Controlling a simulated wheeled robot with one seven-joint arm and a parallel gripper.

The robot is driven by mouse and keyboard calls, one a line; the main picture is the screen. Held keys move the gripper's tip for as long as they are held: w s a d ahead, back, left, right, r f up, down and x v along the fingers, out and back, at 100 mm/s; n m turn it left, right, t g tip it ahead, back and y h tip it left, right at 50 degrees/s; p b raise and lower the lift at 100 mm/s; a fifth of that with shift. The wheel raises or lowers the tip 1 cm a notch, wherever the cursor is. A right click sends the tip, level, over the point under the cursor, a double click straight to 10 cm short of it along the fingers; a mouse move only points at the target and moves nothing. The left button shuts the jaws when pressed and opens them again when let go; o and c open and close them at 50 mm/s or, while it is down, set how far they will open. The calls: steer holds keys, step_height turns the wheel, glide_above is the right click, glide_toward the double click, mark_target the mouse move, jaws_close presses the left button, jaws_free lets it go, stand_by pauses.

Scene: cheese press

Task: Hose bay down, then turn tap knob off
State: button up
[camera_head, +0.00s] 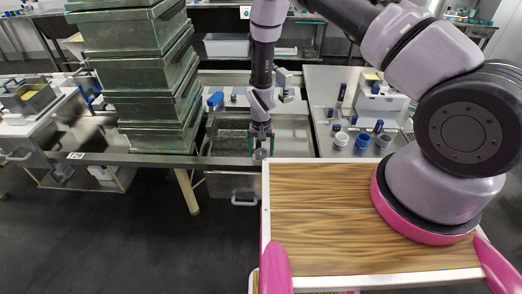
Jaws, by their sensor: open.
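My gripper (261,146) points straight down at the front edge of the bay, in the middle of the head view. Its two greenish fingers are apart. A small grey rounded knob (260,154) shows between or just behind the fingertips; I cannot tell whether they touch it. The bay (228,130) looks like a grey, sunken metal basin behind the front rail, partly covered by my gripper. A blue nozzle-like piece (215,100) stands at the bay's back left; I cannot tell whether it is the hose. No running water can be made out.
A tall stack of greenish metal boxes (150,72) stands left of the bay. A grey worktop (325,90) on the right holds blue and white jars (362,141) and a white device (380,100). My wooden-topped base fills the front right. Dark floor is clear at front left.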

steer(key=c, duration=1.3)
steer(key=shift+c, duration=0.2)
steer(key=n, duration=0.3)
steer(key=shift+n, duration=0.4)
steer(key=n, duration=0.3)
steer(key=shift+n, duration=0.4)
steer(key=n, duration=0.6)
steer(key=shift+n, duration=0.4)
